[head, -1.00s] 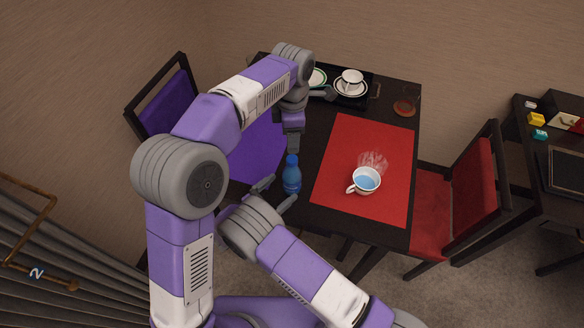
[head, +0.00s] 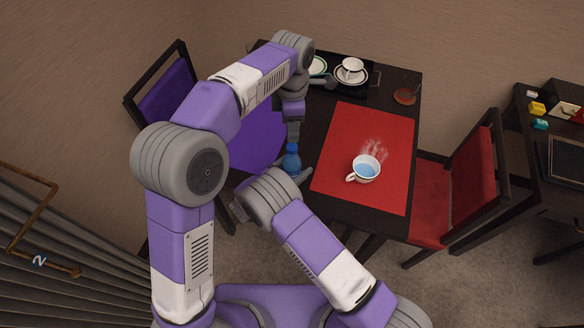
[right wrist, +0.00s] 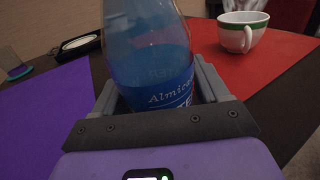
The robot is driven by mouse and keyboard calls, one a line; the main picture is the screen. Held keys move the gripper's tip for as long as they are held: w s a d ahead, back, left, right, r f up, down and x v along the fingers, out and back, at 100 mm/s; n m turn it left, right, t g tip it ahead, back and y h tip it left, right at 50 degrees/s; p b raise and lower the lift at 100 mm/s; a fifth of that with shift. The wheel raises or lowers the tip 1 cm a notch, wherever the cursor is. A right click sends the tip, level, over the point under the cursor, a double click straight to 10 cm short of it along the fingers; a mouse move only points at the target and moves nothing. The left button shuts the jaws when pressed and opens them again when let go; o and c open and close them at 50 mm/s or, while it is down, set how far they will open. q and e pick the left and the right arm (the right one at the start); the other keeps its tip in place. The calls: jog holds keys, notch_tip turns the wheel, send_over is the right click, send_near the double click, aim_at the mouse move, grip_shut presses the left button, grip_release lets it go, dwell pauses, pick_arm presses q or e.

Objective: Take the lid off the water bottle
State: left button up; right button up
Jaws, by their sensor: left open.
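The water bottle (head: 292,161) is blue and stands upright at the near left edge of the dark table. Its blue lid is at the top, just below my left gripper (head: 293,136), which points down over it; whether they touch is hidden. My left gripper is open. My right gripper (head: 292,177) is low around the bottle, partly hidden by its own wrist. In the right wrist view, the labelled bottle body (right wrist: 155,75) stands between the spread fingers of my right gripper (right wrist: 160,95), with a small gap visible beside it. The lid is out of that view.
A red mat (head: 338,150) holds a steaming white cup (head: 366,168) right of the bottle. A black tray (head: 346,93) with a cup and saucer lies at the back. A purple mat (right wrist: 62,118) lies left.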

aim_at(292, 147)
grip_shut()
pick_arm(q)
jog(key=m, duration=1.1)
jog(key=shift+m, duration=0.4)
jog(key=m, duration=0.3)
jog(key=shift+m, duration=0.4)
jog(key=m, duration=0.3)
jog(key=shift+m, duration=0.4)
jog(key=m, duration=1)
jog(key=shift+m, duration=0.4)
jog(key=m, duration=1.2)
jog(key=shift+m, duration=0.4)
jog(key=m, duration=0.6)
jog(key=shift+f, duration=4)
